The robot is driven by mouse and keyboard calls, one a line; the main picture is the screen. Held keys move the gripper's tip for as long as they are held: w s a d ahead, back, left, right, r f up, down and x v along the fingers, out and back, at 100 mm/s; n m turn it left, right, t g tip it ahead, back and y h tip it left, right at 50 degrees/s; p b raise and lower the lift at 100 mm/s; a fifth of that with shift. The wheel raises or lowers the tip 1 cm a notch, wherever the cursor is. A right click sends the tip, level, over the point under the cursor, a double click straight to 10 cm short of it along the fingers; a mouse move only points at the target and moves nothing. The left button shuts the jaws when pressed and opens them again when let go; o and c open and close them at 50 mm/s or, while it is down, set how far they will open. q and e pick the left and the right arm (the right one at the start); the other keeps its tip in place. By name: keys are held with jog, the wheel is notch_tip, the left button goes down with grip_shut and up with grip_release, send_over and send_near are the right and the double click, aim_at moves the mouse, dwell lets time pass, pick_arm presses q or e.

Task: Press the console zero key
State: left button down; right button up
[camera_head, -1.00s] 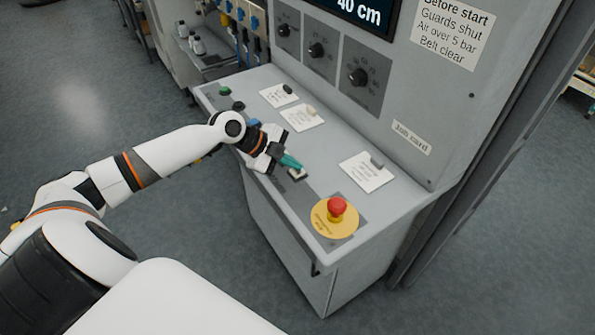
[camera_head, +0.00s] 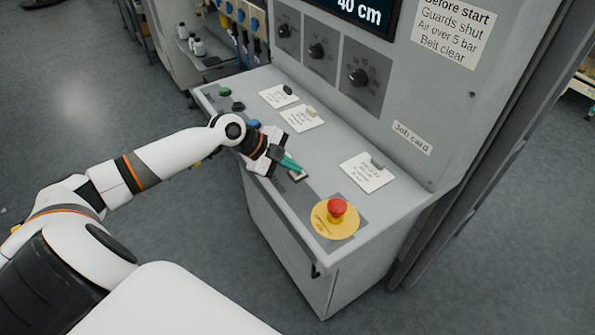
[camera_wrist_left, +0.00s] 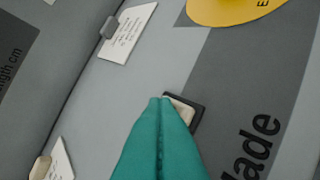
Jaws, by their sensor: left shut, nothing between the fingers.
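My left gripper (camera_head: 300,169) is shut and empty, its teal fingers pointing down at the console's sloped desk (camera_head: 318,152). In the left wrist view the fingertips (camera_wrist_left: 160,98) overlap a cream key (camera_wrist_left: 184,110) in a dark square frame; I cannot tell whether they touch it. A label ending in "lade" (camera_wrist_left: 250,150) is printed beside this key. A blue button (camera_head: 253,123) sits near my left wrist, and a green button (camera_head: 224,92) and a black one (camera_head: 238,106) are farther left. No lettering reading zero is legible. My right gripper is not in view.
A red emergency-stop button (camera_head: 337,207) on a yellow disc (camera_head: 326,222) stands right of the gripper. Clipped paper cards (camera_head: 367,173) lie on the desk. The upright panel with dials (camera_head: 358,77) and a "40 cm" display (camera_head: 358,12) rises behind.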

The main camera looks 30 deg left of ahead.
aim_at(292, 173)
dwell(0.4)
pick_arm(q)
jog(key=shift+r+p, duration=0.55)
jog(key=shift+r, duration=0.2)
jog(key=shift+r, duration=0.1)
notch_tip(292, 173, up, 5)
jog(key=p, duration=0.3)
jog(key=shift+p, duration=0.3)
dwell(0.5)
